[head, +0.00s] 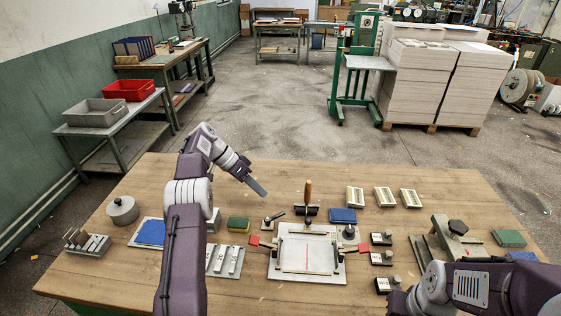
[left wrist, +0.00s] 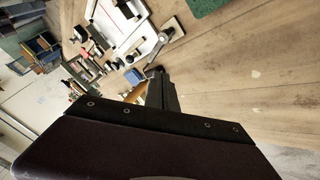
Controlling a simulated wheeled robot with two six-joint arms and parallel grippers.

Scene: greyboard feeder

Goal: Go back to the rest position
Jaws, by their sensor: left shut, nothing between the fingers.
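My left gripper (head: 256,186) is shut and empty. It hangs above the back left part of the wooden table (head: 440,188), apart from the things on it. In the left wrist view its dark fingers (left wrist: 158,76) show together over the table. My right arm comes in at the lower right of the head view, and its gripper is outside the picture.
A fixture with a white sheet (head: 308,253) lies at the table's middle. The table's back edge near the gripper is clear.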

